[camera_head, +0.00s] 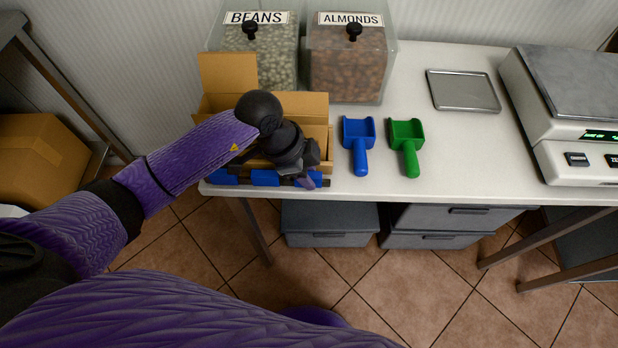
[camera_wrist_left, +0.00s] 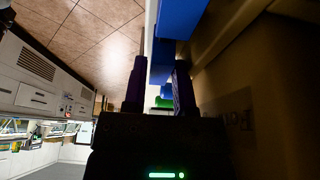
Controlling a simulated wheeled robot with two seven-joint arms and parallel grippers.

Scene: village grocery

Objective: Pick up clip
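A row of blue pieces, which look like the clips (camera_head: 265,178), lies along the table's front edge, before an open cardboard box. My left gripper (camera_head: 308,181) is at the right end of this row, close to the box. In the left wrist view the two dark fingers (camera_wrist_left: 159,88) stand apart, with a gap between them. A large blue piece (camera_wrist_left: 178,18) shows above the fingers, and more blue shows in and behind the gap. I cannot tell whether the fingers touch a clip. My right gripper is not in view.
The cardboard box (camera_head: 228,72) stands behind the left gripper. A blue scoop (camera_head: 360,146) and a green scoop (camera_head: 407,147) lie to its right. Bins of beans (camera_head: 262,50) and almonds (camera_head: 346,65), a metal tray (camera_head: 462,91) and a scale (camera_head: 570,120) stand farther off. The table's middle is clear.

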